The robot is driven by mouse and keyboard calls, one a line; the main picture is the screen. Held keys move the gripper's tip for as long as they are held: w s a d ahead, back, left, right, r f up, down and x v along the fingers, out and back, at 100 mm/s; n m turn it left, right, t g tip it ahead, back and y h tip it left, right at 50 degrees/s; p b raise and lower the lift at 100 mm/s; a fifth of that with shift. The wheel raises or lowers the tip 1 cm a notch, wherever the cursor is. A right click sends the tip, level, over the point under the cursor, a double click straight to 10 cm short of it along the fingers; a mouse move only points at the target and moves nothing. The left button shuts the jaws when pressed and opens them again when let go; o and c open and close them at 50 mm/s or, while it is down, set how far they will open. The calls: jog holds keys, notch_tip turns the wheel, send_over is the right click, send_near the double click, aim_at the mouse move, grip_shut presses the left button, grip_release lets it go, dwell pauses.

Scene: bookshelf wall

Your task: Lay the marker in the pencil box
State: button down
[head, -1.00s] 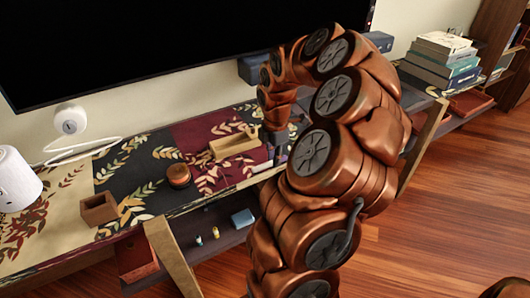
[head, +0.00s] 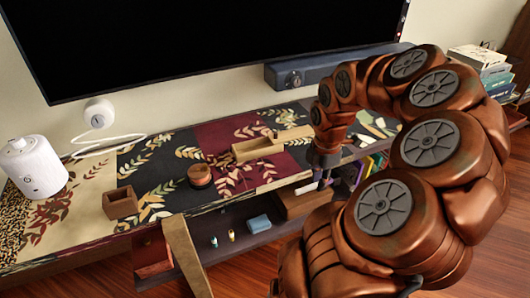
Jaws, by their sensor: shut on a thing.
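My gripper (head: 325,181) points down at the front edge of the cloth-covered top, to the right of and nearer than the pencil box. It is shut on a slim whitish thing, seemingly the marker (head: 306,187), whose end sticks out to the left of the fingers. The fingers and the rest of the marker are small and partly hidden. The pencil box (head: 243,156) is a long pale wooden box with an open hollow. It lies on the dark red part of the cloth, apart from the gripper. A pale wooden piece (head: 294,133) extends at its right end.
A round wooden container (head: 200,175) and a small square wooden box (head: 120,203) stand left of the pencil box. A white cylinder device (head: 33,168) is at far left. A blue-grey speaker bar (head: 335,70) and large screen are behind. The lower shelf holds a blue item (head: 259,224).

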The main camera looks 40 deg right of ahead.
jog(key=w+r+t+p, duration=0.35)
jog(key=w+p, duration=0.35)
jog(key=w, duration=0.8)
jog(key=m+t+p, duration=0.1)
jog(key=t+p, duration=0.2)
jog(key=p, duration=0.2)
send_over(260, 141)
jog(key=s+a, duration=0.3)
jog(key=shift+w+d+r+y, duration=0.1)
jog(key=shift+w+d+y, duration=0.1)
jog(key=shift+y, duration=0.1)
jog(key=shift+f+p, duration=1.3)
jog(key=shift+f, duration=0.3)
jog(key=shift+f+b, duration=1.4)
jog(key=shift+b, duration=0.25)
jog(key=c, duration=1)
grip_release()
